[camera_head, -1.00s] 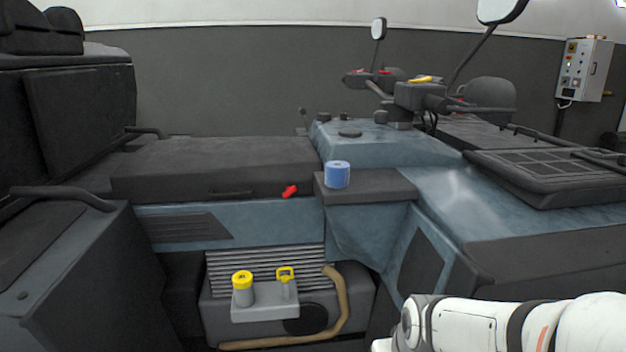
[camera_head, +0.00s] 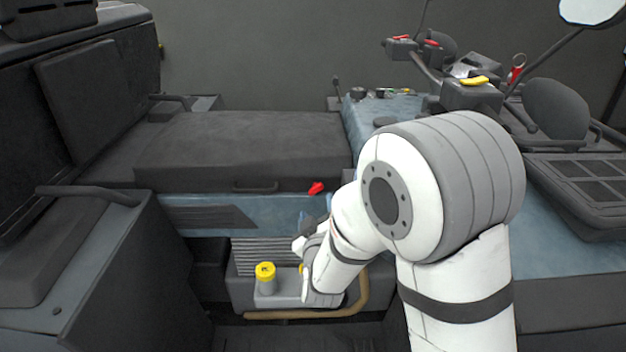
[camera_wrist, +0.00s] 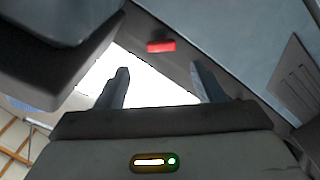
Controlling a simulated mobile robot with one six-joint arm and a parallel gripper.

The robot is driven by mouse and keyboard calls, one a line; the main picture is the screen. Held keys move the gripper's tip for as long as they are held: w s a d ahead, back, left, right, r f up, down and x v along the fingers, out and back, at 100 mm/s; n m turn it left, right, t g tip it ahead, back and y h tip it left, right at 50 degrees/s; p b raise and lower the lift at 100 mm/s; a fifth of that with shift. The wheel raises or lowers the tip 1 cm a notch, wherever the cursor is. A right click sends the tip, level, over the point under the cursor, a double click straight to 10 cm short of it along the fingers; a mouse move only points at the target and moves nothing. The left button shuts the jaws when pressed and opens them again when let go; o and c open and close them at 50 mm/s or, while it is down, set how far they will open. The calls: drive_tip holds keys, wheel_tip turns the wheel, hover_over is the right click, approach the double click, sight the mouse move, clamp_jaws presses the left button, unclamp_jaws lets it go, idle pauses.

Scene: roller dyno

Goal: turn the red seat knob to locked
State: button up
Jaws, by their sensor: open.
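The red seat knob (camera_head: 316,188) sits on the blue panel just below the front right corner of the black seat (camera_head: 240,150), tilted in the head view. In the wrist view the red knob (camera_wrist: 161,46) lies ahead of and between my two open fingertips. My gripper (camera_wrist: 160,80) is open and empty, apart from the knob. In the head view my gripper (camera_head: 306,217) is below the knob, partly hidden by my own wrist and arm.
A yellow-capped grey filler (camera_head: 265,277) stands on the engine block below the seat, near my wrist. A tan hose (camera_head: 362,290) curves beside it. Handlebars and the black switch housing (camera_head: 470,92) are at the upper right. My arm hides the middle ledge.

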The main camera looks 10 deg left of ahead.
sight(314, 189)
drive_tip(key=x, duration=0.7)
drive_tip(key=shift+w+a, duration=0.15)
drive_tip(key=shift+a, duration=0.05)
drive_tip(key=shift+r, duration=0.1)
drive_tip(key=shift+c, duration=0.4)
clamp_jaws()
